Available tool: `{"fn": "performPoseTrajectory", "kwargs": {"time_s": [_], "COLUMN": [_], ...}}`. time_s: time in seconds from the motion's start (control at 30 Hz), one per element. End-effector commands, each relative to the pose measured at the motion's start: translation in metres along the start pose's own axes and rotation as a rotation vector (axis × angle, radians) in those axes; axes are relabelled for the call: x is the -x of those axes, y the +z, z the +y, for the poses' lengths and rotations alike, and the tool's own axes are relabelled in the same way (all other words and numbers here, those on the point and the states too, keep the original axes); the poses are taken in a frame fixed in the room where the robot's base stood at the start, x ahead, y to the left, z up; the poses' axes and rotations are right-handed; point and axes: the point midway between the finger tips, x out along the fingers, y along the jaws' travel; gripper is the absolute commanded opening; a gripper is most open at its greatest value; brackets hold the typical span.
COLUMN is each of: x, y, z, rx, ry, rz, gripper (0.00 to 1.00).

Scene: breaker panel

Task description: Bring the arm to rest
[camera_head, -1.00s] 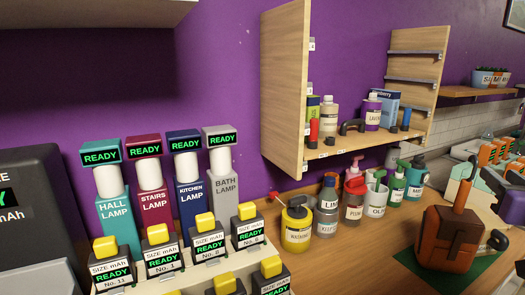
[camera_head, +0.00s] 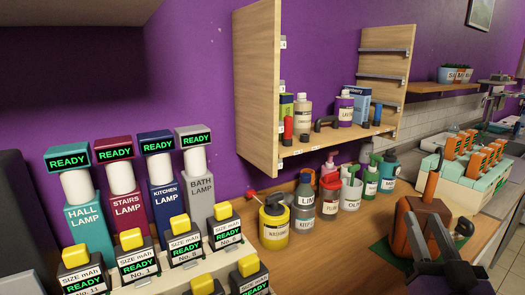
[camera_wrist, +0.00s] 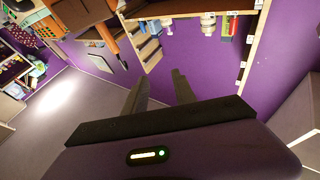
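My gripper (camera_head: 421,216) shows at the lower right of the head view, its two dark fingers pointing up and apart. In the wrist view my gripper (camera_wrist: 160,78) also has its fingers apart, with nothing held between them. In the head view it overlaps a brown block-like object with an upright handle (camera_head: 402,236) on the counter. Whether the fingers touch that object cannot be told from this view.
A wooden counter (camera_head: 335,240) carries a yellow bottle (camera_head: 274,226), several pump bottles and a row of lamps, with the grey bath lamp (camera_head: 200,190) rightmost. A wooden shelf unit (camera_head: 255,90) hangs on the purple wall. A teal-and-white rack (camera_head: 460,178) stands at right.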

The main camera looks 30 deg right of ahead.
Motion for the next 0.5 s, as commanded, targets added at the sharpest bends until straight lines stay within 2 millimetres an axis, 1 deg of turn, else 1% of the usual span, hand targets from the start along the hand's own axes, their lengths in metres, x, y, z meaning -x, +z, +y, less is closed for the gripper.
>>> {"fn": "performPoseTrajectory", "kwargs": {"time_s": [0.03,0.17,0.2,0.27,0.3,0.37,0.4,0.47,0.5], "x": [0.018,0.06,0.074,0.096,0.111,0.133,0.148,0.172,0.188], "y": [0.015,0.039,0.046,0.055,0.06,0.068,0.072,0.079,0.083], "z": [-0.012,-0.037,-0.045,-0.055,-0.061,-0.07,-0.075,-0.081,-0.085], "rx": [-0.008,-0.02,-0.024,-0.028,-0.029,-0.03,-0.03,-0.03,-0.029], "ry": [-0.023,-0.079,-0.098,-0.127,-0.148,-0.18,-0.202,-0.237,-0.261], "rz": [-0.024,-0.063,-0.078,-0.101,-0.118,-0.146,-0.165,-0.198,-0.221], "gripper": [0.33,0.33,0.33,0.33,0.33,0.33,0.33,0.33,0.33]}}
